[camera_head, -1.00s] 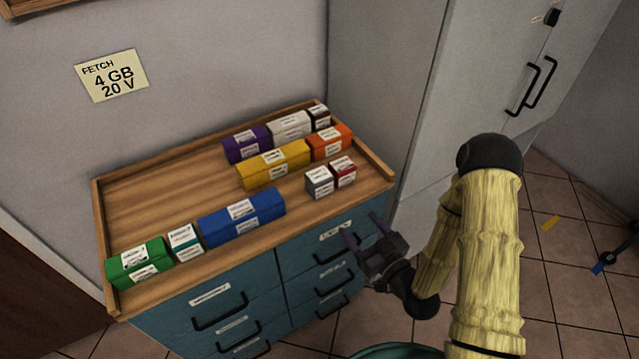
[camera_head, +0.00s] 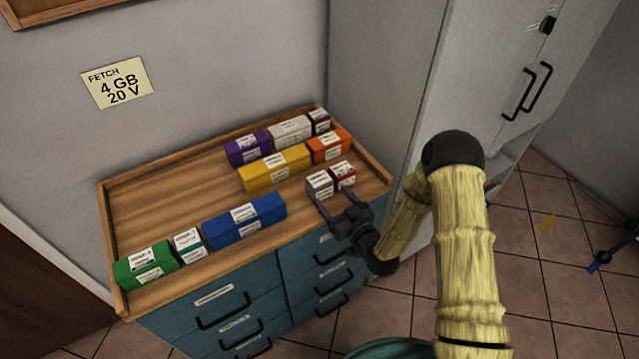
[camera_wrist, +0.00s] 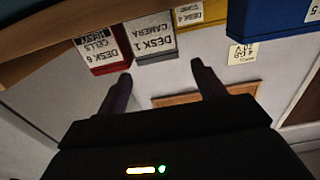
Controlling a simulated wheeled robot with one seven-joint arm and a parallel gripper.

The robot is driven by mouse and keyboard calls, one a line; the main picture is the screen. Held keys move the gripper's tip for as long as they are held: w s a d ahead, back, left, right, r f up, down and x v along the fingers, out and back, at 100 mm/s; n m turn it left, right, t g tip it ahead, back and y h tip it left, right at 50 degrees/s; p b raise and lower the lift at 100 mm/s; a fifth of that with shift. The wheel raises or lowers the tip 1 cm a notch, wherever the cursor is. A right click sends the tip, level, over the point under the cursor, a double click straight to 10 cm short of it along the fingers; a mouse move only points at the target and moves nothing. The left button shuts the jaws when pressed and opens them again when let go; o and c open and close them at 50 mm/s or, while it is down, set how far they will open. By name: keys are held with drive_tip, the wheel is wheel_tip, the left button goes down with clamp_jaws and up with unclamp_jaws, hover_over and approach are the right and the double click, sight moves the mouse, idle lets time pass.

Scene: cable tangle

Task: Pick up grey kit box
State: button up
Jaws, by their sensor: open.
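The grey kit box (camera_head: 319,185) stands near the front right edge of the wooden top, left of a small red box (camera_head: 342,176). In the wrist view the grey box (camera_wrist: 155,47) appears upside down, with a white label reading "DESK 1 CAMERA". My gripper (camera_head: 335,199) is open and empty, just in front of the grey box at the cabinet's front edge. In the wrist view the fingertips (camera_wrist: 161,70) are spread below the grey box in the picture, apart from it.
The wooden top (camera_head: 165,195) has a raised rim. A blue box (camera_head: 245,222) lies left of the grey one, a yellow box (camera_head: 274,168) behind. Purple, white and orange boxes stand further back, green at the left. A tall grey cabinet (camera_head: 385,90) rises at the right. Back left is clear.

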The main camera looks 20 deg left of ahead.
sight(325, 188)
drive_tip(key=shift+w+a, duration=0.1)
drive_tip(key=shift+a, duration=0.05)
drive_tip(key=shift+w, duration=0.1)
drive_tip(key=shift+f+p+x, duration=0.2)
drive_tip(key=shift+p+x, duration=0.1)
drive_tip(key=shift+x, duration=0.55)
drive_tip(key=shift+f+p+x, duration=0.2)
drive_tip(key=shift+p+x, duration=0.15)
drive_tip(key=shift+x, duration=0.5)
drive_tip(key=shift+f+p+x, duration=0.2)
drive_tip(key=shift+p+x, duration=0.1)
drive_tip(key=shift+x, duration=0.55)
drive_tip(key=shift+w, duration=0.1)
drive_tip(key=c, duration=1.1)
drive_tip(key=shift+r, duration=0.1)
